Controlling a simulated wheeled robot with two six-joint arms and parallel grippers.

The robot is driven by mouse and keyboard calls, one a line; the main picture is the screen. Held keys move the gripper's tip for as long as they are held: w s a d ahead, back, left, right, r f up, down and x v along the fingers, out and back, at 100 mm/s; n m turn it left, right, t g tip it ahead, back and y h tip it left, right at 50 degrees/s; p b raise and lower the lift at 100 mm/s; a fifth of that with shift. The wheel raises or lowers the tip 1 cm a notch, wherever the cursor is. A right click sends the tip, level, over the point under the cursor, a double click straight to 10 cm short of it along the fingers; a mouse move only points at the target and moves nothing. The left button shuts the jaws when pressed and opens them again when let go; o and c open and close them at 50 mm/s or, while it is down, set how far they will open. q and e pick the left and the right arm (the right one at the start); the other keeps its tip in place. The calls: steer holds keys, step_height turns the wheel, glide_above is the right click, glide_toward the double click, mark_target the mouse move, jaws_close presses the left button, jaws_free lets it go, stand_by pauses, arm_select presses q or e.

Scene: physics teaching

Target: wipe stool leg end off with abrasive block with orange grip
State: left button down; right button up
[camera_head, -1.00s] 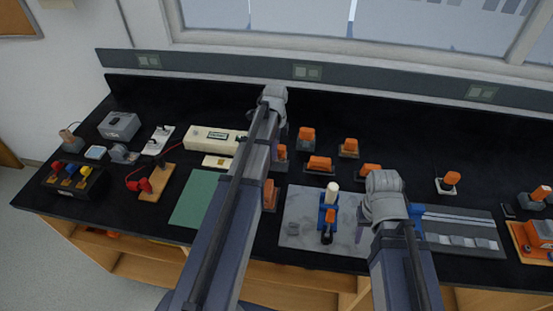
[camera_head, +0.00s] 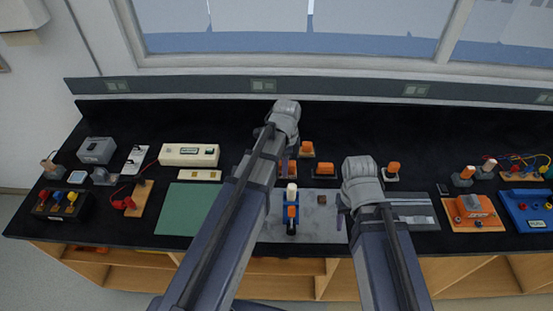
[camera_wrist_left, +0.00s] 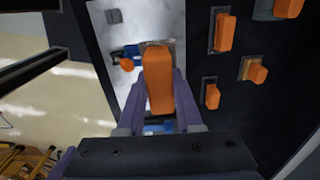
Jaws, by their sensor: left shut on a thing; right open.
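The stool leg end (camera_head: 291,188) is a pale-tipped upright rod in a blue clamp (camera_head: 291,212) on a grey mat. My left gripper (camera_wrist_left: 158,85) is shut on the orange grip of the abrasive block (camera_wrist_left: 158,72), between its purple fingers. In the left wrist view the grip covers much of the blue clamp (camera_wrist_left: 125,52), and the leg end is hidden.
Several other orange-gripped blocks stand behind the mat, among them one upright (camera_head: 307,149) and one lower (camera_head: 325,168). A green mat (camera_head: 190,208) lies left of the grey mat (camera_head: 322,225). An orange device (camera_head: 472,212) stands right. The bench's back strip is clear.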

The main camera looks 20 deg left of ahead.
arm_select(q)
steer(key=shift+s+d+r, duration=0.1)
steer(key=shift+d+r, duration=0.05)
steer(key=shift+d, duration=0.05)
stand_by(0.3)
step_height(320, 180, down, 6)
steer(key=b, duration=0.5)
steer(key=shift+r, duration=0.2)
steer(key=c, duration=1.1)
jaws_free()
jaws_close()
